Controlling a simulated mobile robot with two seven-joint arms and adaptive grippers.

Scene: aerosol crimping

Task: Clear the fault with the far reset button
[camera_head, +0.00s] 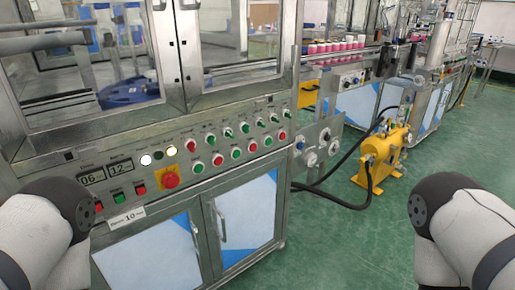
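The machine's control panel (206,178) runs along the front of the near cabinet. Rows of small red and green buttons (236,153) and switches (244,127) run rightward along it. A red emergency-stop knob on a yellow plate (171,180) sits left of them, below several round lamps, some lit pale (145,159). Two number displays (92,178) read about 06 and 12. Button labels are too small to read, so I cannot tell which is the far reset button. Only my arm links show at both lower corners; both grippers are out of view.
Glazed doors (240,35) stand above the panel and cabinet doors (235,215) with handles below. A conveyor with pink-and-white cans (335,45) lies behind. A yellow pump (385,150) with black hoses (335,200) is at right. Green floor (345,245) is open in front.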

